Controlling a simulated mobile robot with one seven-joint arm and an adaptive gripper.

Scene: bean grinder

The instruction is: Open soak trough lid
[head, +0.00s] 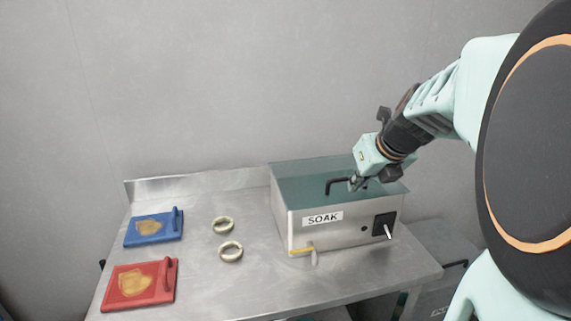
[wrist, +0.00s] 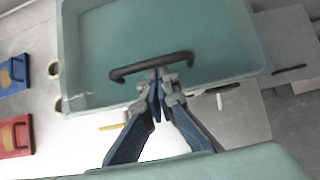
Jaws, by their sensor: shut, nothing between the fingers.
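The soak trough (head: 313,237) is a steel box labelled SOAK at the right of the steel table. Its teal, see-through lid (head: 302,182) lies closed across the top. A dark bar handle (head: 335,181) stands on the lid. It also shows in the wrist view (wrist: 127,71), with the lid (wrist: 165,35) behind it. My gripper (head: 357,184) is at the handle, over the lid's front part. In the wrist view its fingertips (wrist: 158,76) are together at the middle of the handle, with nothing between them. I cannot tell whether they touch the bar.
A blue board (head: 140,230) and a red board (head: 130,290), each with a handle and tan patch, lie at the table's left. Two pale rings (head: 223,217) lie between them and the trough. A dark switch panel (head: 384,219) is on the trough's front. A wall stands behind.

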